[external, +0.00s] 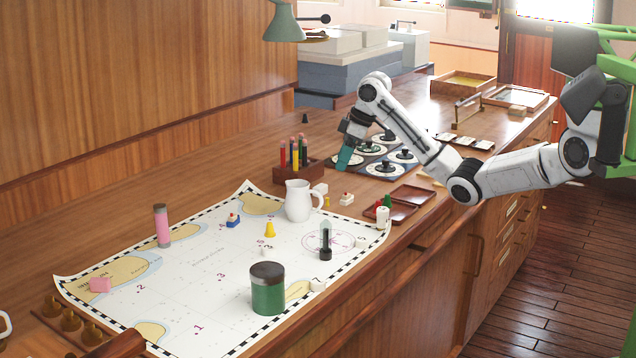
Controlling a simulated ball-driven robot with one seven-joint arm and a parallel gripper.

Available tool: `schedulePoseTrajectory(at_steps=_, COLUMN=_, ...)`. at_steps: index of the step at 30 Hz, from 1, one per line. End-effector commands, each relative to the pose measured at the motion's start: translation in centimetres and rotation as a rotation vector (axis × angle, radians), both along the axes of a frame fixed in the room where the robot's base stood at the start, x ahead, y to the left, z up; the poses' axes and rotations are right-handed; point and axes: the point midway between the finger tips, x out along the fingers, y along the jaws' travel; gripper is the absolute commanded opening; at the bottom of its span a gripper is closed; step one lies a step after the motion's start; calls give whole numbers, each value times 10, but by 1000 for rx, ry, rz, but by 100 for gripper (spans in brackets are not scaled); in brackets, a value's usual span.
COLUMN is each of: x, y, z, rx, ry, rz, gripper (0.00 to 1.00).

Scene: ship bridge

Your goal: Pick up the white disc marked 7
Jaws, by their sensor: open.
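My gripper (343,166), with teal fingers, points down at the left edge of a dark board on the counter. It is open, and nothing shows held in it. Several white round discs with black knobs lie on the board, including a front disc (384,170), a right disc (404,156) and a back disc (385,138). Another disc (356,171) is beside my gripper and partly hidden by it. Any marks on these discs are too small to read. A small white piece (318,285) lies by a printed 7 on the chart; I cannot tell whether it is a disc.
The chart (185,300) holds a white jug (299,201), a green jar (267,290) and small pieces. A pencil holder (298,172) stands left of my gripper. Brown trays (411,195) lie at the front edge. A lamp (284,24) hangs behind.

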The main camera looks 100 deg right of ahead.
Motion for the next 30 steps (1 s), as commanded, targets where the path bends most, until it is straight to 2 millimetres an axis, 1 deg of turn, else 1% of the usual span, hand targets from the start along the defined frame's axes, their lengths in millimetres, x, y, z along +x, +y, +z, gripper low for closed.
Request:
schedulePoseTrajectory(at_steps=1, x=20, y=17, z=7, rx=0, ry=4, rz=27, gripper=66)
schedulePoseTrajectory(at_steps=2, x=33, y=30, z=11, rx=4, ry=8, rz=38, gripper=66)
schedulePoseTrajectory(at_steps=3, x=52, y=52, z=16, rx=12, ry=16, rz=59, gripper=66)
schedulePoseTrajectory(at_steps=5, x=84, y=94, z=22, rx=29, ry=37, rz=95, gripper=66)
schedulePoseTrajectory(at_steps=6, x=105, y=127, z=25, rx=41, ry=59, rz=120, gripper=66)
schedulePoseTrajectory(at_steps=8, x=130, y=180, z=26, rx=59, ry=101, rz=155, gripper=66)
schedulePoseTrajectory(at_steps=9, x=142, y=215, z=24, rx=68, ry=134, rz=174, gripper=66)
schedulePoseTrajectory(at_steps=11, x=154, y=263, z=19, rx=78, ry=187, rz=196, gripper=66)
schedulePoseTrajectory(at_steps=12, x=158, y=292, z=15, rx=81, ry=224, rz=207, gripper=66)
schedulePoseTrajectory(at_steps=15, x=159, y=347, z=3, rx=80, ry=305, rz=220, gripper=66)
schedulePoseTrajectory(at_steps=18, x=155, y=378, z=-6, rx=74, ry=358, rz=220, gripper=66)
schedulePoseTrajectory(at_steps=20, x=153, y=387, z=-11, rx=72, ry=377, rz=219, gripper=66)
schedulePoseTrajectory(at_steps=23, x=151, y=392, z=-22, rx=71, ry=389, rz=216, gripper=66)
schedulePoseTrajectory(at_steps=30, x=151, y=391, z=-57, rx=73, ry=386, rz=214, gripper=66)
